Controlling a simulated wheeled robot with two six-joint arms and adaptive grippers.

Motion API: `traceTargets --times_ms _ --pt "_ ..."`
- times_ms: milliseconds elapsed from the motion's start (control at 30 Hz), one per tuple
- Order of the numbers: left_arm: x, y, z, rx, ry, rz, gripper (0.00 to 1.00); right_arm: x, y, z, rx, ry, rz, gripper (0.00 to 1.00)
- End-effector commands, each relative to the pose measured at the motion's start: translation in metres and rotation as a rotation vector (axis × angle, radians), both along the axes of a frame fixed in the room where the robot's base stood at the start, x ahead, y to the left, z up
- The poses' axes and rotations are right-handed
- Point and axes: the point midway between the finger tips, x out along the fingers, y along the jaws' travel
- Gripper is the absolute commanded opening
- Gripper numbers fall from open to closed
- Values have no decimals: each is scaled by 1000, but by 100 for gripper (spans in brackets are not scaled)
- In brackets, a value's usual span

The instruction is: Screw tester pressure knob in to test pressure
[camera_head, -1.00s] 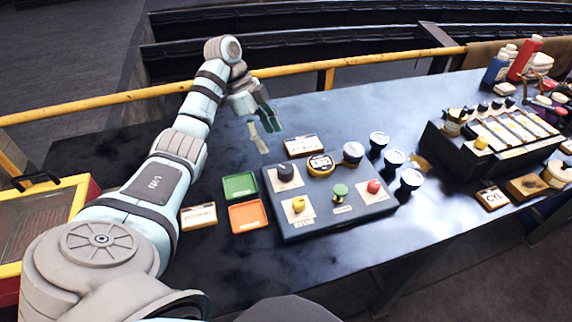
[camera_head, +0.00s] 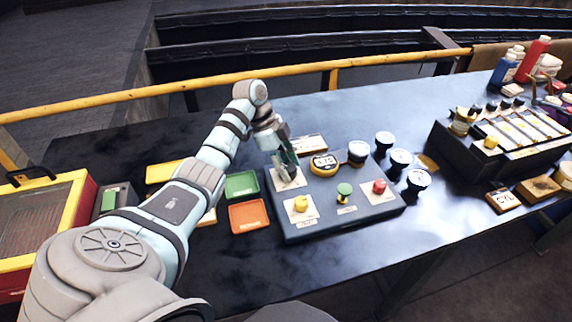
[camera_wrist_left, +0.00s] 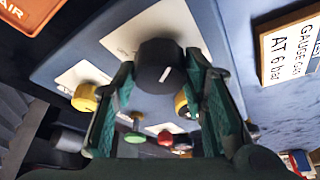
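The tester (camera_head: 330,215) is a dark blue-grey box on the table with knobs and a round yellow-rimmed gauge (camera_head: 324,163) on top. The black tester knob (camera_wrist_left: 160,66) with a white pointer line shows large in the left wrist view, on a white plate. My left gripper (camera_head: 287,172) is over the far-left corner of the tester and hides most of this knob in the head view. In the wrist view the green fingers of this gripper (camera_wrist_left: 161,75) are apart, one on each side of the knob; I cannot tell whether they touch it. My right gripper is not in view.
A yellow knob (camera_head: 301,203), a green knob (camera_head: 344,189) and a red knob (camera_head: 379,187) sit on the tester. Loose gauges (camera_head: 400,158) stand to its right. Green (camera_head: 242,184) and orange (camera_head: 249,215) trays lie to its left. Dark table shows in front.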

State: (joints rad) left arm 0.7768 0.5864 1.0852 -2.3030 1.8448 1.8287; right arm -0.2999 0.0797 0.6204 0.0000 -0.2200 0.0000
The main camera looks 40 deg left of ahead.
Motion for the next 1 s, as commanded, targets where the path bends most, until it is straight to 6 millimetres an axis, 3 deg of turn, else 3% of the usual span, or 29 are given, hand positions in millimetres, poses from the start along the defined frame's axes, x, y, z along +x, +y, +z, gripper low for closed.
traceTargets --times_ms 467,733,1000 --pt "1 1 2 1 -3 -81 11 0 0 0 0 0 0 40" --pt "3 1 1 1 -5 -266 12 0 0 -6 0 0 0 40" --pt "4 1 -1 3 -7 -469 12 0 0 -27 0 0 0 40"
